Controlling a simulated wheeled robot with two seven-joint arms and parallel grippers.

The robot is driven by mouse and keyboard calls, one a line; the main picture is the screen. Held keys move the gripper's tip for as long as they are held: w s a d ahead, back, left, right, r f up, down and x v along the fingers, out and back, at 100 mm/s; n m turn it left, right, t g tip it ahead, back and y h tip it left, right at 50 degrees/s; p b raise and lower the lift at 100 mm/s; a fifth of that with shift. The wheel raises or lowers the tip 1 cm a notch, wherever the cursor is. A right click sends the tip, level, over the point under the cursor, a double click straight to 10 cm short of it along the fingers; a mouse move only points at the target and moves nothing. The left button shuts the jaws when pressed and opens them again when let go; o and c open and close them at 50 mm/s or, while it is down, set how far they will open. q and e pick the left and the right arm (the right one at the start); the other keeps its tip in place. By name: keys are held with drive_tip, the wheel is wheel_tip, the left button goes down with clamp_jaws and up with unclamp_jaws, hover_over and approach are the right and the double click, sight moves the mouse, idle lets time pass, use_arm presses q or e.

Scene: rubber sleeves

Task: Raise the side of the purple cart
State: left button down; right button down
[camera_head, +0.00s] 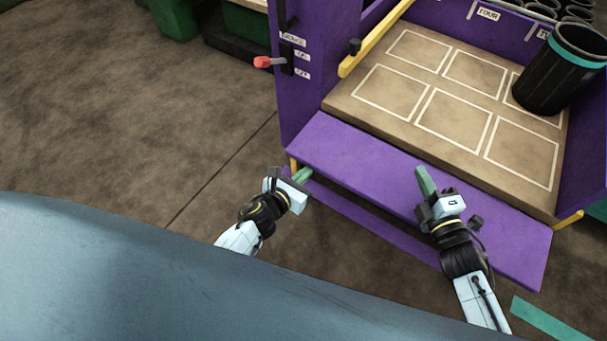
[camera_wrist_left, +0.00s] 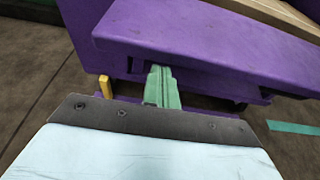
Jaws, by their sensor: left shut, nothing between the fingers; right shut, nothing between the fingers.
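The purple cart (camera_head: 296,120) stands ahead, with a hinged purple side panel (camera_head: 370,170) along its near edge. The panel slopes outward and down from the cart's tan deck. My left gripper (camera_head: 303,175) is shut and empty at the panel's left end; in the left wrist view its green fingertips (camera_wrist_left: 161,85) reach to the underside of the panel's edge (camera_wrist_left: 200,45). Whether they touch it I cannot tell. My right gripper (camera_head: 425,181) is shut and empty, over the panel's right half in the head view. Its height above the panel is unclear.
A black bin with a teal band (camera_head: 545,85) stands on the deck (camera_head: 365,104) at the right. Brown floor (camera_head: 130,120) on the left is clear.

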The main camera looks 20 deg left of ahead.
use_arm(q)
drive_tip(key=shift+r, duration=0.1)
drive_tip(key=shift+r, duration=0.95)
use_arm(e)
drive_tip(key=c, duration=2.2)
unclamp_jaws()
drive_tip(key=c, duration=1.7)
unclamp_jaws()
